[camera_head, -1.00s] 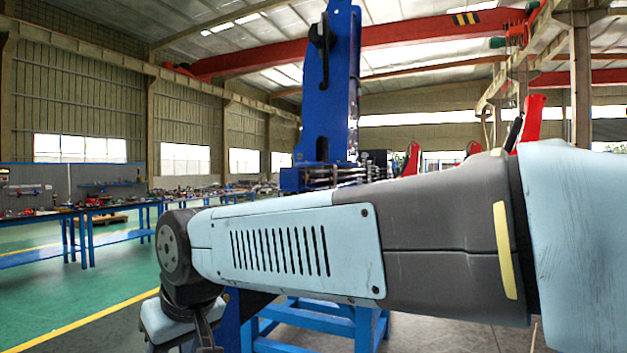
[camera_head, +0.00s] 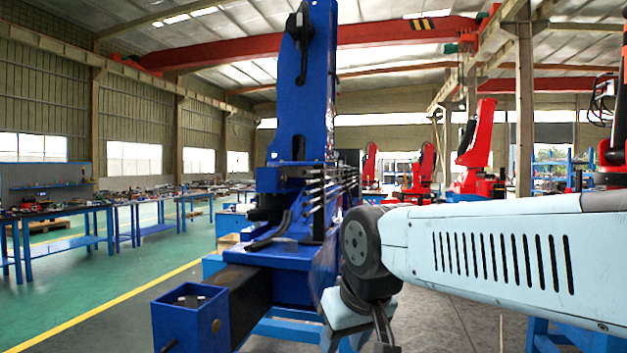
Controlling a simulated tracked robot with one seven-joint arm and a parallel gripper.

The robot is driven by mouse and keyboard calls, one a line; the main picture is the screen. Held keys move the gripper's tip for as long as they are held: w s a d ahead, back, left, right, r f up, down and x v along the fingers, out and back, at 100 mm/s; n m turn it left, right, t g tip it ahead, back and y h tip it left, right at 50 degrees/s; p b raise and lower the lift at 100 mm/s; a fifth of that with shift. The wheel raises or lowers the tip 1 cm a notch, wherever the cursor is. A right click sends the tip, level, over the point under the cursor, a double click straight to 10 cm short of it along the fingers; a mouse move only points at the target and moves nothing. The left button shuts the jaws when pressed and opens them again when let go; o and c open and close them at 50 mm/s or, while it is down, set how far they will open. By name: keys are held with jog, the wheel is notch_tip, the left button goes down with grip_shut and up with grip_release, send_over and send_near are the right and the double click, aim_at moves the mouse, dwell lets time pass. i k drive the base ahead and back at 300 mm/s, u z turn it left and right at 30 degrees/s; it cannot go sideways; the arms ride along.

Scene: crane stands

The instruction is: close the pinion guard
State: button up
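A blue crane stand (camera_head: 301,100) rises in the middle, with a black hook-like part (camera_head: 299,38) near its top. Several dark rods (camera_head: 325,186) stick out on its right side at mid-height. A blue block (camera_head: 285,265) sits on a dark horizontal beam (camera_head: 245,290), which ends at an open-topped blue square socket (camera_head: 190,318). I cannot single out the pinion guard or tell whether it is open. My arm crosses from the right, in front of the stand's right side. My gripper (camera_head: 383,338) hangs below the wrist at the bottom edge, mostly cut off; its fingertips are hidden.
Blue workbenches (camera_head: 105,225) with loose parts line the left. Red robot arms (camera_head: 478,140) stand behind on the right. A blue support frame (camera_head: 290,330) is under the stand. The green floor (camera_head: 110,275) at left is clear.

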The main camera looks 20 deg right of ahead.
aim_at(266, 178)
jog(key=z, duration=0.25)
jog(key=k, duration=0.6)
jog(key=z, duration=0.25)
jog(key=i, duration=2.75)
jog(key=z, duration=0.1)
